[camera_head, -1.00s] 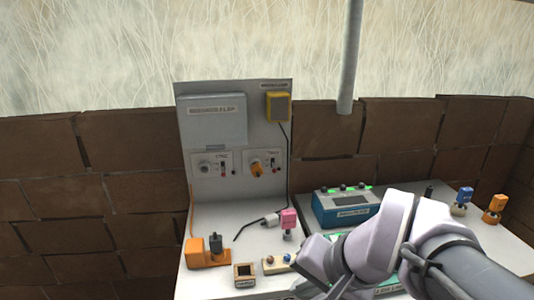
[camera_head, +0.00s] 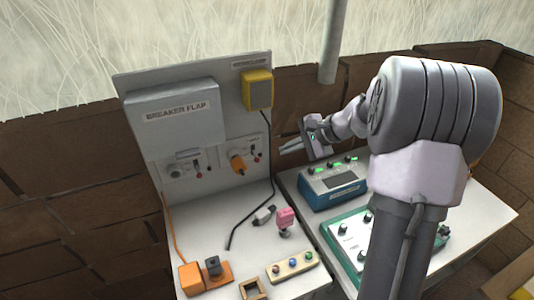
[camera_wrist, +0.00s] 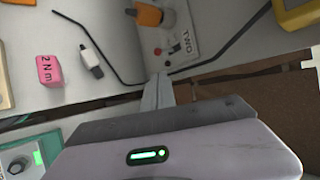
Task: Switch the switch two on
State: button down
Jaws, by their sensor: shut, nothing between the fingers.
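The switch two unit (camera_head: 245,156) is a small white plate on the upright grey panel, right of a similar plate (camera_head: 185,164). It bears an orange plug or knob (camera_head: 237,163), with small switch parts and a red spot on its right. In the wrist view its "TWO" label (camera_wrist: 178,46), red dot (camera_wrist: 157,51) and orange part (camera_wrist: 148,14) show near the top. I cannot tell the switch's position. My gripper (camera_head: 281,150) is shut and empty, just right of the panel. Its narrow fingertips (camera_wrist: 164,76) point toward the plate, apart from it.
A breaker flap box (camera_head: 175,115) and a yellow box (camera_head: 258,90) are on the panel above. A black cable runs down beside the plate. A pink weight (camera_head: 286,217), an orange block (camera_head: 204,277) and a blue device (camera_head: 333,184) stand on the white bench below.

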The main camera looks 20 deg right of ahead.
aim_at(256, 157)
jog(key=b+x, duration=0.2)
jog(key=x, duration=0.8)
jog(key=shift+b, duration=0.35)
jog(key=shift+r+p, duration=0.2)
jog(key=shift+p, duration=0.1)
jog(key=shift+r+g+p, duration=0.1)
jog(key=shift+g+p, duration=0.2)
jog(key=shift+p, duration=0.8)
